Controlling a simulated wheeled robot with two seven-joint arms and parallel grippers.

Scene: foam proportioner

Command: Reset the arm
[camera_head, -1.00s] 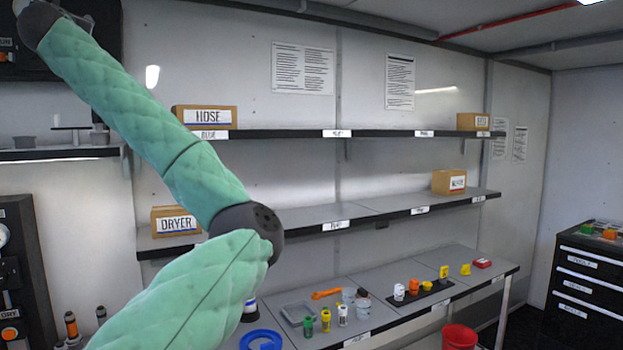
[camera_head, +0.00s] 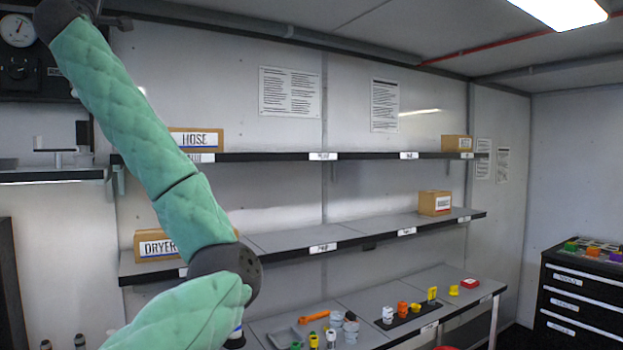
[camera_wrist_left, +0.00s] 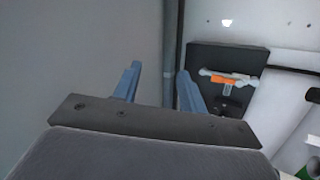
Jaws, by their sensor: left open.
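My left arm, in a green quilted sleeve, rises from the bottom of the head view to the upper left. Its gripper is cut off at the top left of that view. In the left wrist view my left gripper (camera_wrist_left: 158,85) shows two blue fingers held apart with nothing between them. Beyond the fingers is a grey wall, with a black panel (camera_wrist_left: 225,60) carrying an orange and white fitting (camera_wrist_left: 232,78) to the right. My right gripper is in neither view.
Wall shelves hold cardboard boxes marked HOSE (camera_head: 196,140) and DRYER (camera_head: 155,245). The bench (camera_head: 375,297) below carries small coloured fittings and an orange wrench (camera_head: 313,317). A black drawer cabinet (camera_head: 580,300) stands at the right. A gauge panel (camera_head: 30,60) is behind my arm.

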